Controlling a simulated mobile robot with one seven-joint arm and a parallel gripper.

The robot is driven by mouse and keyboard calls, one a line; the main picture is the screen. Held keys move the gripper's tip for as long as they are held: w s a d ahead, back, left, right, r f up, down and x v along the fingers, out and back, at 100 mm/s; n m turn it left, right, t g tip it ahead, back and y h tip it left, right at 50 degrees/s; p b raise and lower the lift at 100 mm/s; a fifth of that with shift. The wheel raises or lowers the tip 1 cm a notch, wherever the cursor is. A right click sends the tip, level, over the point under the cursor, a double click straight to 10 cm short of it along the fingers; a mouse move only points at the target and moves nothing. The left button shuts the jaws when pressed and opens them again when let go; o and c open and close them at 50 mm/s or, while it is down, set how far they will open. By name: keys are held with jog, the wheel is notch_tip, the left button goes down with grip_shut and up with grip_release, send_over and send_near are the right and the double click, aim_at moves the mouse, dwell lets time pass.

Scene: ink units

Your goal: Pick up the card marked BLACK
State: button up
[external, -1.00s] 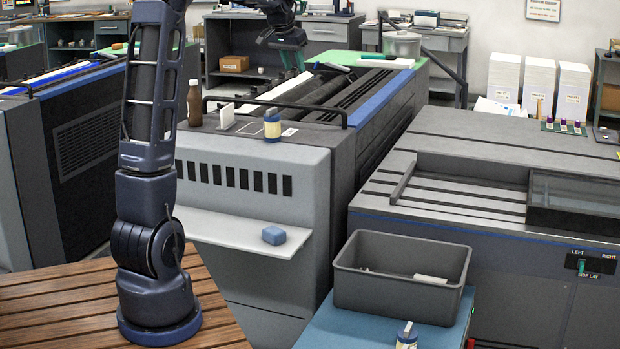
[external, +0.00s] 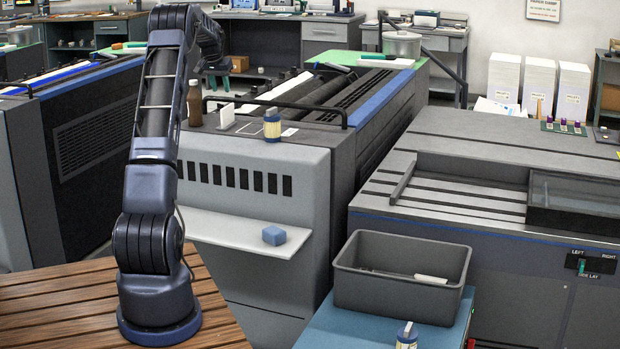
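A small white card (external: 227,115) stands upright on a grey base on top of the near end of the grey press, right of a brown bottle. Its marking cannot be read from here, so I cannot tell whether it is the card marked BLACK. Another small white flat piece (external: 289,132) lies on the press top farther right. My gripper (external: 218,82) is above and behind the standing card, partly behind my arm. Its green fingertips look apart, with nothing seen between them.
A dark rail (external: 300,105) crosses the press top. A blue block (external: 273,236) sits on the shelf below. A grey bin (external: 400,300) is at front right.

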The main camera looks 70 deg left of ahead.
aim_at(227, 109)
jog(key=x, duration=1)
jog(key=shift+w+d+f, duration=0.1)
jog(key=shift+w+f, duration=0.15)
jog(key=shift+f, duration=0.1)
jog(key=shift+f, duration=0.25)
dwell(0.3)
grip_shut()
